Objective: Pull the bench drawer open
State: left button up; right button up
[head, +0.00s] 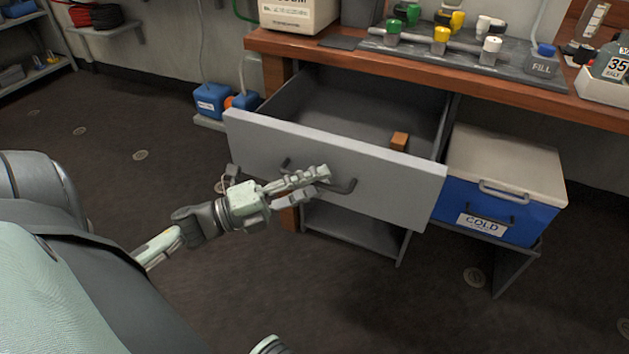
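The bench drawer (400,190) is pulled well out from under the wooden bench, and its grey inside shows. A small orange-brown block (399,141) lies inside near the right wall. The dark bar handle (350,187) is on the drawer's pale front panel. My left gripper (322,178) is at the middle of this handle, its fingers closed around the bar and hiding part of it.
The wooden bench top (400,69) holds a valve manifold with coloured knobs (441,38). A blue cold box (500,190) with a pale lid stands close right of the drawer. Blue containers (212,101) sit left of the bench. The dark floor in front is clear.

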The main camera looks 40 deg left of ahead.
pick_arm(q)
jog(key=v, duration=1.2)
dwell(0.6)
